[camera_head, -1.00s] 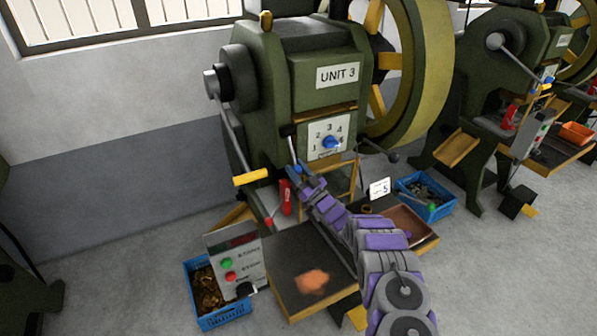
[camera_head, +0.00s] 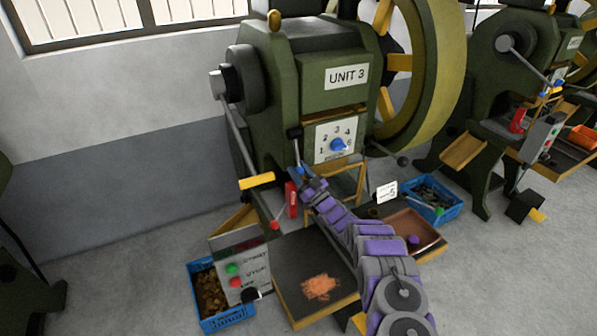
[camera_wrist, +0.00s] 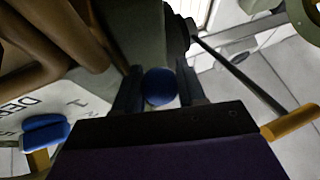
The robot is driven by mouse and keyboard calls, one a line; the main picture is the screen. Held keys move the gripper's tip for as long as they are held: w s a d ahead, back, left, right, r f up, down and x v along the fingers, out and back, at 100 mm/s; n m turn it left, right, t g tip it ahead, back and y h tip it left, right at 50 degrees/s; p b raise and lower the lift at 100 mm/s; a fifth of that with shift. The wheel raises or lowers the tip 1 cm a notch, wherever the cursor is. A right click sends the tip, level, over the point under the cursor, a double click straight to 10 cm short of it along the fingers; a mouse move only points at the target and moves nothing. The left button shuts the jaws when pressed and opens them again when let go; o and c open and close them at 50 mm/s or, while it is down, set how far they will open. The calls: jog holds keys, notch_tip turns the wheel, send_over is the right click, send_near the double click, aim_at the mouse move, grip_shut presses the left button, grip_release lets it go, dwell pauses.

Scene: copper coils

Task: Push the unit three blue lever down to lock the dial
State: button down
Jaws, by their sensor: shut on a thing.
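The unit three press (camera_head: 310,110) stands ahead, with its "UNIT 3" label above a white numbered dial plate (camera_head: 323,139). A blue dial pointer (camera_head: 338,145) sits on the plate; it also shows at the left of the wrist view (camera_wrist: 45,130). The lever hangs down just left of the plate from a black top (camera_head: 295,134), its lower end reaching my gripper (camera_head: 304,174). In the wrist view, the lever's round blue knob (camera_wrist: 160,87) lies between my two dark fingers, which are shut on it. Most of the lever's shaft is hidden in that view.
A yellow-handled lever (camera_head: 256,181) is at the left of the press. A red cylinder (camera_head: 291,199) stands below the dial. A button box (camera_head: 240,270), blue crates (camera_head: 222,320) and a work table (camera_head: 283,290) are in front. A large flywheel (camera_head: 440,80) is at right.

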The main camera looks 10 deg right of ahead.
jog(key=c, duration=0.9)
grip_release()
jog(key=shift+w+d+f, duration=0.1)
jog(key=shift+o, duration=1.1)
jog(key=p+v, duration=0.2)
jog(key=v, duration=1.5)
jog(key=shift+s+f, duration=0.2)
jog(key=shift+s, duration=0.05)
jog(key=shift+c, duration=0.5)
